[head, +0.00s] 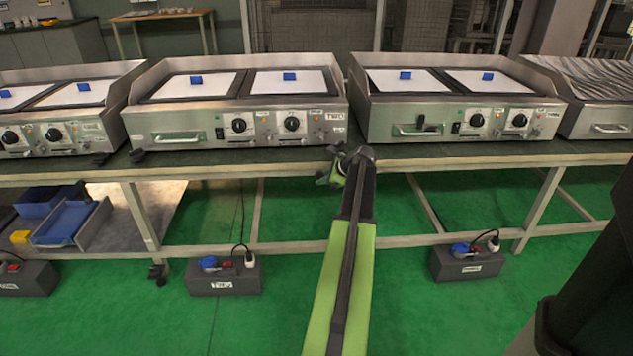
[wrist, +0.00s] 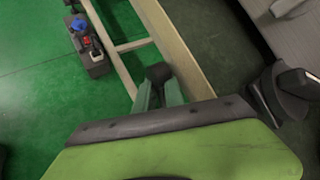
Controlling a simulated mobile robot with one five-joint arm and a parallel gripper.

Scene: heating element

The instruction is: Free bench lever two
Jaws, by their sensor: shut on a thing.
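My gripper (head: 341,170) is at the front edge of the bench, by the right front corner of the griddle marked TWO (head: 240,105). In the wrist view its two grey-green fingers (wrist: 159,88) are shut on a dark lever end (wrist: 158,72) beside the wooden bench edge. In the head view my arm largely hides this grip. A black clamp-like part (wrist: 285,95) with a pale metal tip shows at the right of the wrist view. Another dark clamp (head: 137,156) sits on the bench edge near the griddle's left front corner.
A second griddle (head: 455,100) stands to the right on the bench (head: 260,165). A power box marked TWO (head: 222,276) lies on the green floor under the bench, and another box (head: 467,262) stands farther right. The floor in front is clear.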

